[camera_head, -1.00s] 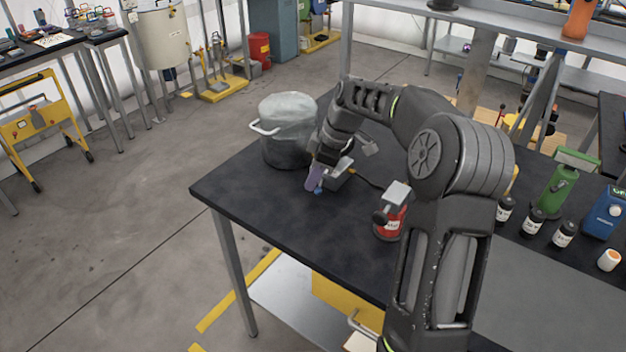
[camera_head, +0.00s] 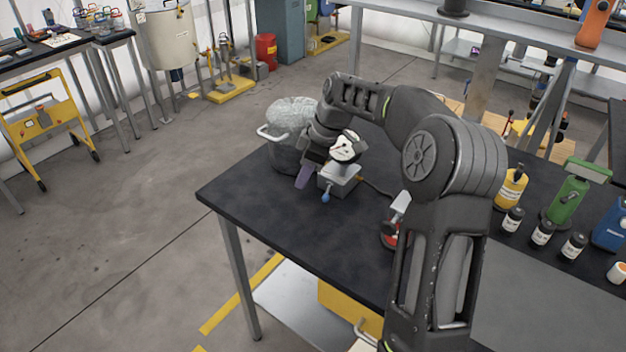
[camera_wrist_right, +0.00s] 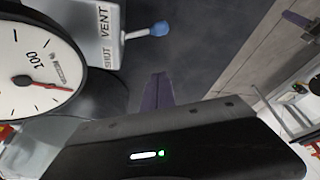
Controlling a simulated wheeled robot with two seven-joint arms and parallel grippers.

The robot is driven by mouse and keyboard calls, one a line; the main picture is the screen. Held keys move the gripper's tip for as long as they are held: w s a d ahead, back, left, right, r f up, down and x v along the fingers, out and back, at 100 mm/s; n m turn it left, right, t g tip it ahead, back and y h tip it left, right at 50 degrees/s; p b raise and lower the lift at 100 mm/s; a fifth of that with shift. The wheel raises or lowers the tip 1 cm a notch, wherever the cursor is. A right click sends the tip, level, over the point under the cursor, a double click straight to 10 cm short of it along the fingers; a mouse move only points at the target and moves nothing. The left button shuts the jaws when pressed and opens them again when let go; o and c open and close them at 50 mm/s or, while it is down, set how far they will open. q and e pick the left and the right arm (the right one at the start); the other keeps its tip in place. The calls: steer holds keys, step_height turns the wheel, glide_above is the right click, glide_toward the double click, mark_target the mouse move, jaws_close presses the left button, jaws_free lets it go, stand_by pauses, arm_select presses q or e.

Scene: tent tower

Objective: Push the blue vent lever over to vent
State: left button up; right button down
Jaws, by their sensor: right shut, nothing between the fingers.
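The grey vent box (camera_head: 340,180) with a round white gauge (camera_head: 344,147) stands on the black bench. Its lever, with a blue knob (camera_head: 325,198), sticks out at the front. In the right wrist view the blue knob (camera_wrist_right: 158,29) is on a short rod beside the VENT and SHUT labels (camera_wrist_right: 105,38); the rod comes out near the border between them. My right gripper (camera_head: 304,180), with purple fingers, is shut and empty, left of the box and apart from the knob. Its fingers show in the wrist view too (camera_wrist_right: 157,91). My left gripper is not in view.
A covered grey pot (camera_head: 290,115) stands close behind the gripper. A red can (camera_head: 389,238) is mostly hidden by my right arm. Bottles and a green canister (camera_head: 568,192) stand at the right. The bench's front left (camera_head: 260,215) is clear.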

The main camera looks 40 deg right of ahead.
steer(key=v, duration=0.9)
steer(key=shift+s, duration=0.2)
steer(key=shift+r, duration=0.2)
